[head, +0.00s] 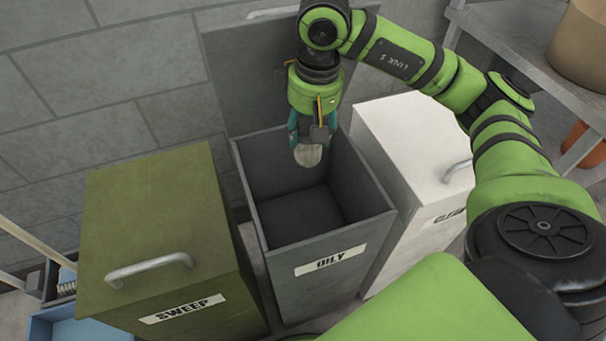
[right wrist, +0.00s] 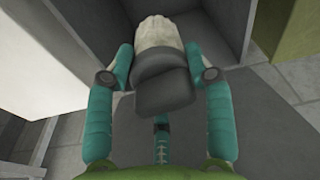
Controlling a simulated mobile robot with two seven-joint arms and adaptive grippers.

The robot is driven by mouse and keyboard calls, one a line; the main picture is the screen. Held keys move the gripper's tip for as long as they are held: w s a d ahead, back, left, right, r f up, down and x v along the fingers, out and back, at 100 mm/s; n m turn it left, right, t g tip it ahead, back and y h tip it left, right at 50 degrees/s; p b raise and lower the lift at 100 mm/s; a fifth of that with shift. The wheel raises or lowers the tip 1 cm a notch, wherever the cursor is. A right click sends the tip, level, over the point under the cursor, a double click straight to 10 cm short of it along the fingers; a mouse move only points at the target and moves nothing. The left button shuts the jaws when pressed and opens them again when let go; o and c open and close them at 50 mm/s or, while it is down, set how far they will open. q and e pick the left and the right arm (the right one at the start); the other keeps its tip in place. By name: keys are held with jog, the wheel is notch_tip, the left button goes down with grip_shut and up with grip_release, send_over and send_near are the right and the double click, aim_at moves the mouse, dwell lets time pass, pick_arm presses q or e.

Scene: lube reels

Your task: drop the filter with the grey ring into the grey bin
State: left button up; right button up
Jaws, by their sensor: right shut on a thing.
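The filter (head: 308,156) is pale, with a rounded lower end. It hangs below my right gripper (head: 307,128), over the opening of the grey bin (head: 335,280). The right wrist view shows the filter's off-white ribbed body (right wrist: 158,36) between the teal fingertips of my right gripper (right wrist: 160,70), with a grey band below it. My right gripper is shut on it. The grey bin is labelled OILY, its lid stands open at the back, and the visible floor inside is bare. My left gripper is not in view.
A closed olive bin (head: 155,225) labelled SWEEP stands left of the grey bin. A closed white bin (head: 410,135) stands on its right. A grey shelf (head: 500,45) with a tan container (head: 583,45) is at the upper right. A block wall is behind.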

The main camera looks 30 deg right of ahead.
aim_at(309, 150)
jog(key=shift+f+b, duration=0.45)
jog(key=shift+f, duration=0.2)
notch_tip(309, 150, down, 3)
jog(key=shift+b, duration=1)
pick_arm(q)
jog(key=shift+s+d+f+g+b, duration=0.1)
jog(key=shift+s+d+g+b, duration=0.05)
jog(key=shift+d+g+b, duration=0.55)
pick_arm(e)
jog(key=shift+f, duration=0.75)
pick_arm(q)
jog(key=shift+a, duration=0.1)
pick_arm(e)
jog(key=o, duration=1.3)
jog(key=r, duration=0.4)
jog(key=s+r, duration=0.1)
jog(key=r, duration=0.7)
jog(key=shift+s, duration=0.25)
